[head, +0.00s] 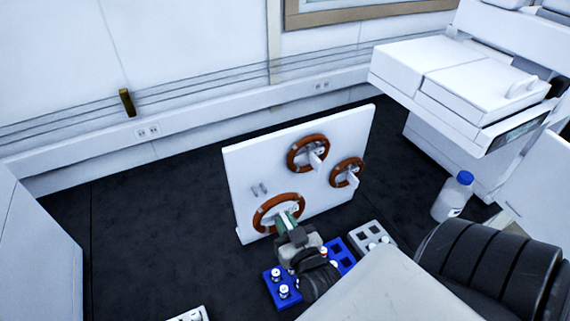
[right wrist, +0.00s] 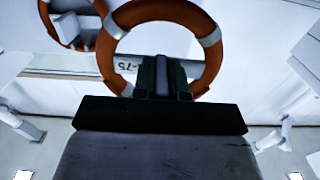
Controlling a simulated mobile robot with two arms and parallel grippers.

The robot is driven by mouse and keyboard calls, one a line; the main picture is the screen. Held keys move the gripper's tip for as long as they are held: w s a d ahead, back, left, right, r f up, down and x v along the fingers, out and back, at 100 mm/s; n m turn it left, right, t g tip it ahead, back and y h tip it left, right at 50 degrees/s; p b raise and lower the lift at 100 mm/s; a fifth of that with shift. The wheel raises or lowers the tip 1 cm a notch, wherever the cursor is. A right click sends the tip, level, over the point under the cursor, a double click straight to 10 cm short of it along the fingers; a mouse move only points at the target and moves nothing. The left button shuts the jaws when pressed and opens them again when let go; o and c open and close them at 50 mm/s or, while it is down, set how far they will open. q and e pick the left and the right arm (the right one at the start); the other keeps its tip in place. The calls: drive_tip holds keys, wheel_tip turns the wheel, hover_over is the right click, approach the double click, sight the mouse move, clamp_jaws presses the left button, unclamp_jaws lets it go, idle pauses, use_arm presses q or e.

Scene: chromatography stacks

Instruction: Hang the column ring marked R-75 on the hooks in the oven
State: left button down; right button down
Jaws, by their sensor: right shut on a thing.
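An orange-brown column ring with pale bands (head: 257,216) is at the lower left of an upright white board (head: 235,165). In the right wrist view this ring (right wrist: 160,10) fills the top middle, and a tag partly reading "-75" shows through it; the start of the marking is hidden by the fingers. My right gripper (head: 287,221), with green-sided fingers in the wrist view (right wrist: 162,75), is shut on the ring's lower part. Whether the ring still touches its support is unclear. My left gripper is not in view. No oven hooks are visible.
Two similar rings hang on the board, one upper middle (head: 293,160) and one at right (head: 334,175). Blue vial racks (head: 270,290) and a grey rack (head: 362,236) stand before it. A blue-capped bottle (head: 450,198) and white instrument (head: 425,70) are right.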

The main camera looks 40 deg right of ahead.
drive_tip(key=shift+s, duration=0.1)
drive_tip(key=p+v, duration=0.1)
drive_tip(key=v, duration=0.4)
drive_tip(key=shift+s+a+p, duration=0.1)
drive_tip(key=shift+s+p, duration=0.25)
drive_tip(key=shift+s, duration=0.05)
idle(0.4)
drive_tip(key=v, duration=1.7)
